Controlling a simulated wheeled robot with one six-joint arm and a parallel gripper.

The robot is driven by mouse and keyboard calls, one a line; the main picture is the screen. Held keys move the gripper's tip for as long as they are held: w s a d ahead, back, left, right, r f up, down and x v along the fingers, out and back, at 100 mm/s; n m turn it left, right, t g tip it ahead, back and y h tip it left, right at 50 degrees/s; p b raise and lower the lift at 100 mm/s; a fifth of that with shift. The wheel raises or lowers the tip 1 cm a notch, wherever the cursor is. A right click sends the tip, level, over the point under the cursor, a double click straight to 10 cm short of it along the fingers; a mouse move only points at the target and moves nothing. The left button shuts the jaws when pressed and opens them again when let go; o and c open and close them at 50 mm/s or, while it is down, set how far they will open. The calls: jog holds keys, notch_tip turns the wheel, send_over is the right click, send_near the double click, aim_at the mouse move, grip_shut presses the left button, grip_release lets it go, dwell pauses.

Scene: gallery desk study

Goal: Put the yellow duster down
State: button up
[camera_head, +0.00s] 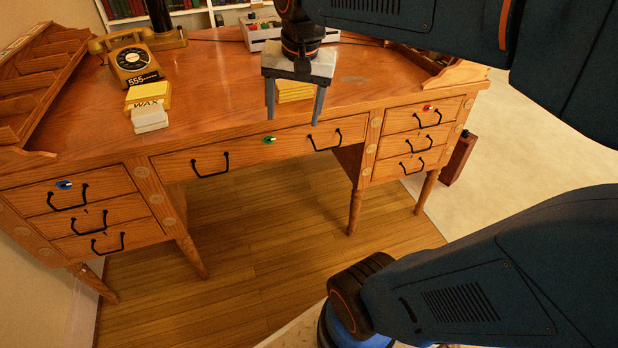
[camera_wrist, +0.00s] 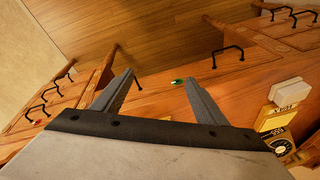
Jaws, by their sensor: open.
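The yellow duster (camera_head: 295,90), a small folded-looking stack, shows in the head view between and behind my gripper's fingers. It appears to lie on the wooden desk top (camera_head: 225,95), near the middle. My gripper (camera_head: 293,118) points down with its fingers apart, toward the desk's front edge. The wrist view shows the gripper (camera_wrist: 158,76) open, with only desk front between its fingertips. I cannot tell whether the fingers touch the duster.
A yellow telephone (camera_head: 132,62), a yellow WAX box (camera_head: 148,94) and a white block (camera_head: 149,118) stand at the left of the desk. Wooden racks flank the top. Drawer handles jut from the front.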

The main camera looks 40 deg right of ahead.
jog(key=s+a+f+n+t, duration=0.1)
jog(key=s+a+f+n, duration=0.2)
jog(key=s+f+n, duration=0.5)
jog(key=s+f, duration=0.2)
jog(key=s, duration=0.1)
jog(key=shift+a+t, duration=0.35)
jog(key=shift+t, duration=0.05)
jog(key=shift+o, duration=0.4)
jog(key=shift+r, duration=0.1)
notch_tip(320, 180, up, 22)
jog(key=m+g, duration=0.5)
jog(key=m, duration=1.6)
send_over(293, 88)
jog(key=w+d, duration=0.2)
jog(key=w, duration=0.1)
jog(key=f, duration=1.6)
jog(key=shift+s+a+f, duration=0.2)
jog(key=shift+s+f, duration=0.05)
jog(key=shift+f, duration=0.05)
